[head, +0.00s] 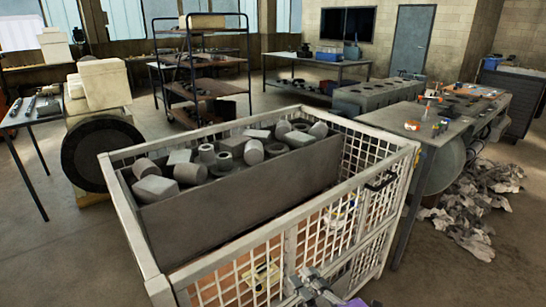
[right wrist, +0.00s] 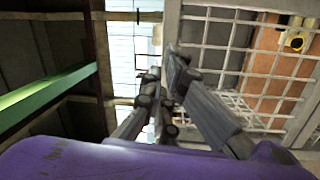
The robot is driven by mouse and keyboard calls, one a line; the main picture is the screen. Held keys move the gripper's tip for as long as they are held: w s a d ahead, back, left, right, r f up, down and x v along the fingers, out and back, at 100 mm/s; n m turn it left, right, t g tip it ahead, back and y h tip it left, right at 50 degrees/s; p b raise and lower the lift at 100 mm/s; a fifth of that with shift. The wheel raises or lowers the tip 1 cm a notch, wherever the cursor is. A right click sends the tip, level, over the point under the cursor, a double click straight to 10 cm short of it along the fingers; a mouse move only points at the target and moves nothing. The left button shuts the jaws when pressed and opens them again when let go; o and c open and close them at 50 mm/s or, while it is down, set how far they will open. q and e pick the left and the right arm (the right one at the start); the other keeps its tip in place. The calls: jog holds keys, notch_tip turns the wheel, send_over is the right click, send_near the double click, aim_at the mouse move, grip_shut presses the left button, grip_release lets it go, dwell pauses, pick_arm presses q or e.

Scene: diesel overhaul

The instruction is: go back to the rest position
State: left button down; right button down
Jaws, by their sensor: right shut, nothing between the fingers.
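My right gripper (head: 312,284) shows at the bottom edge of the head view, in front of the near side of a white mesh cage (head: 283,240). Its fingers are together with nothing between them. In the right wrist view the gripper (right wrist: 163,92) points up past the purple wrist housing, with the mesh (right wrist: 225,45) just to its right. I cannot tell whether it touches the mesh. My left gripper is in neither view.
The cage holds a grey bin (head: 240,205) full of grey metal parts. A workbench (head: 425,125) with small parts stands at the right, with a pile of rags (head: 475,205) beside it. A shelf cart (head: 200,90) stands behind. Floor is clear at the lower left.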

jog(key=s+d+f+m+g+h+p, duration=0.1)
jog(key=s+d+f+m+h, duration=0.3)
jog(key=f+m, duration=0.3)
jog(key=s+d+f+m+g+h+p, duration=0.1)
jog(key=s+d+f+m+h, duration=0.35)
jog(key=f+m, duration=0.2)
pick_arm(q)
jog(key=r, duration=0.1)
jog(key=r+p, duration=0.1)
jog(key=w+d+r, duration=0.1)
pick_arm(e)
jog(key=s+d+f+m+g, duration=0.1)
jog(key=s+f+m+g, duration=0.1)
jog(key=s, duration=0.5)
jog(key=s+f+m+g, duration=0.1)
jog(key=s+f+m, duration=0.2)
jog(key=s+f, duration=0.2)
jog(key=s+d+f+m+g+h, duration=0.1)
jog(key=s+f+m+g, duration=0.1)
jog(key=s, duration=0.8)
notch_tip(320, 180, down, 2)
jog(key=shift+s+d+f+m+g, duration=0.15)
jog(key=shift+s+d+m+g, duration=0.15)
jog(key=shift+m, duration=0.35)
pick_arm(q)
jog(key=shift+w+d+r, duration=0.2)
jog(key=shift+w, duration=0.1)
